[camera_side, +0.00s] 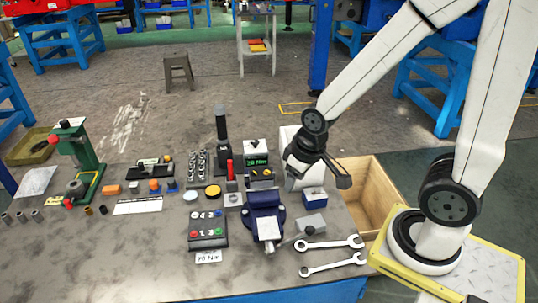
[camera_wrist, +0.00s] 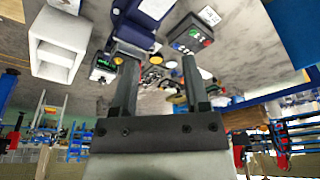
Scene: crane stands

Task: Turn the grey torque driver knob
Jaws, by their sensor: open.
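My gripper (camera_side: 338,170) is open and empty, held above the right part of the bench. Its two fingers also show apart in the wrist view (camera_wrist: 160,62), with nothing between them. A tall dark upright handle (camera_side: 220,122) stands at the back of the bench, left of my gripper. Beside it is a green-fronted box with a lit display (camera_side: 256,147). I cannot tell for sure which part is the grey torque driver knob. In the wrist view, a small display box (camera_wrist: 102,70) shows left of the fingers.
A blue vise (camera_side: 266,208) stands mid-bench, with a button box (camera_side: 207,230) to its left. Two wrenches (camera_side: 332,256) lie at the front right. An open wooden box (camera_side: 368,192) is right of the bench. A green press (camera_side: 80,160) stands at the far left.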

